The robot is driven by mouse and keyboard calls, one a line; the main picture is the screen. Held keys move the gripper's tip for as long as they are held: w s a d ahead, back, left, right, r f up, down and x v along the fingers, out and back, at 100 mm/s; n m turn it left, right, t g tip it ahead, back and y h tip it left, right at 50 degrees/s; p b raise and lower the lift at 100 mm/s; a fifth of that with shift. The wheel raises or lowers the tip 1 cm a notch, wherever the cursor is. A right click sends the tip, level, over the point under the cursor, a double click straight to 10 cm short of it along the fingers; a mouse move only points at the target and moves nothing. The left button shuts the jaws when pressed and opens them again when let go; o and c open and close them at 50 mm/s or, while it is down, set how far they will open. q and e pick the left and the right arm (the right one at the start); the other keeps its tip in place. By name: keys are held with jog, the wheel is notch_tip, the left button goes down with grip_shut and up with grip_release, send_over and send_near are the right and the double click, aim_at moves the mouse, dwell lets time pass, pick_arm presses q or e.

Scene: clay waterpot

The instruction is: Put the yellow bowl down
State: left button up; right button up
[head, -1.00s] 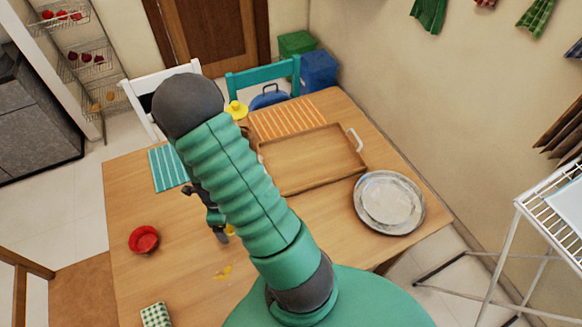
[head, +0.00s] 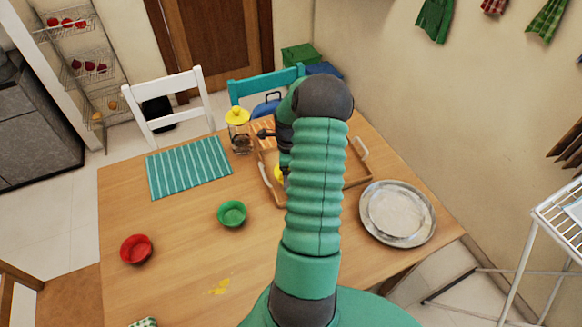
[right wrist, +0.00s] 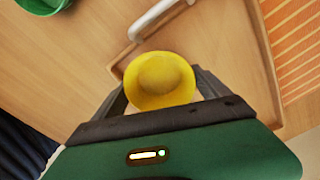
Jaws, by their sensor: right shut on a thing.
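The yellow bowl (right wrist: 160,80) is held between the fingers of my right gripper (right wrist: 162,90) in the right wrist view. That handle also shows in the right wrist view (right wrist: 154,18). I cannot tell whether the bowl touches the tray floor. My left gripper is not in view.
A green bowl (head: 232,213) and a red bowl (head: 136,249) stand on the table left of the tray. A yellow-lidded jar (head: 239,132) stands at the tray's back left. Metal plates (head: 398,213) lie to the right. A teal striped mat (head: 189,167) lies at the left.

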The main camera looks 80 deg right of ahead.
jog(key=d, duration=0.1)
jog(key=w+d, duration=0.1)
jog(key=d, duration=0.1)
jog(key=d+f, duration=0.1)
jog(key=d, duration=0.1)
jog(key=shift+w+d, duration=0.2)
jog(key=shift+w, duration=0.05)
notch_tip(320, 180, down, 2)
jog(key=shift+a+f, duration=0.1)
jog(key=shift+a, duration=0.05)
jog(key=shift+f, duration=0.35)
jog(key=shift+f, duration=0.1)
jog(key=o, duration=1.2)
